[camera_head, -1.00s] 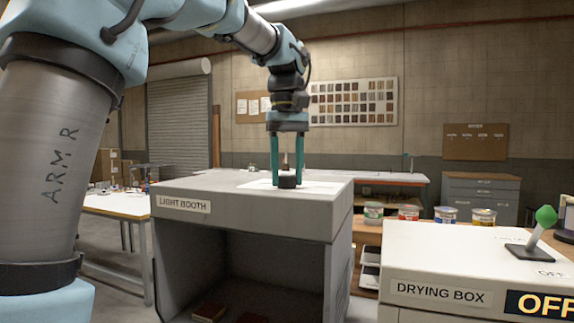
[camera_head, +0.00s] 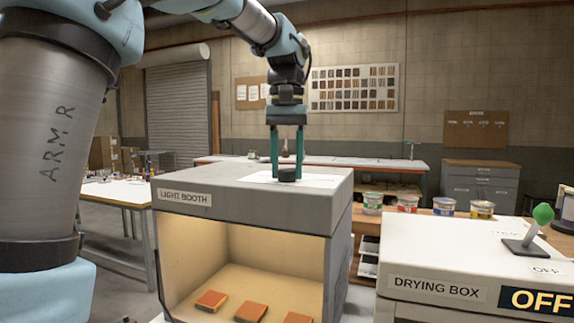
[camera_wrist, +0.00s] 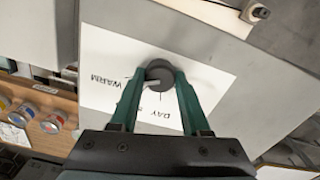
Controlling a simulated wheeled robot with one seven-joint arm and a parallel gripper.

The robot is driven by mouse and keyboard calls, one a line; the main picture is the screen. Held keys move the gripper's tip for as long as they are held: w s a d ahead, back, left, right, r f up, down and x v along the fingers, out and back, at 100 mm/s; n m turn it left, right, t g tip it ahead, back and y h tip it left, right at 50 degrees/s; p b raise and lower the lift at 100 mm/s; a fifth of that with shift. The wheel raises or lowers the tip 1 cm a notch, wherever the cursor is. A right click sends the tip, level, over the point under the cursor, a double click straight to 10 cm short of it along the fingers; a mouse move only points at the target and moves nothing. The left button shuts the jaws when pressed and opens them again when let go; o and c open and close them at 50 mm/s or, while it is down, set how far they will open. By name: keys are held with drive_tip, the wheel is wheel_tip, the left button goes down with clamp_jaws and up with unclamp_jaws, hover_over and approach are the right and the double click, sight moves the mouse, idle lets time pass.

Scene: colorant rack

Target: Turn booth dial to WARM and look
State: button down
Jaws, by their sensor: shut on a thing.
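The light booth (camera_head: 250,190) is a grey box with its front open, and its inside glows warm yellow. Three orange-brown sample blocks (camera_head: 211,300) lie on its floor. The black round dial (camera_head: 287,175) stands on a white label sheet on the booth top. In the wrist view, the dial (camera_wrist: 160,72) has a pale pointer directed left, toward the printed word WARM (camera_wrist: 104,80). DAY is printed below it. My gripper (camera_head: 286,178) points straight down from above and is shut on the dial, with one teal finger on each side. Other dial markings, if any, are hidden.
At right stands the drying box (camera_head: 450,255), with a green-knobbed lever (camera_head: 543,214) and an OFF display. Several paint tubs (camera_head: 407,203) stand on a wooden bench behind. A white table (camera_head: 110,205) is at left. Air above the booth is clear around my arm.

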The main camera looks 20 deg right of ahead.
sight(287, 169)
drive_tip(key=shift+c, duration=1.8)
unclamp_jaws()
drive_tip(key=shift+r, duration=0.1)
wheel_tip(287, 169, up, 11)
drive_tip(key=shift+f, duration=0.2)
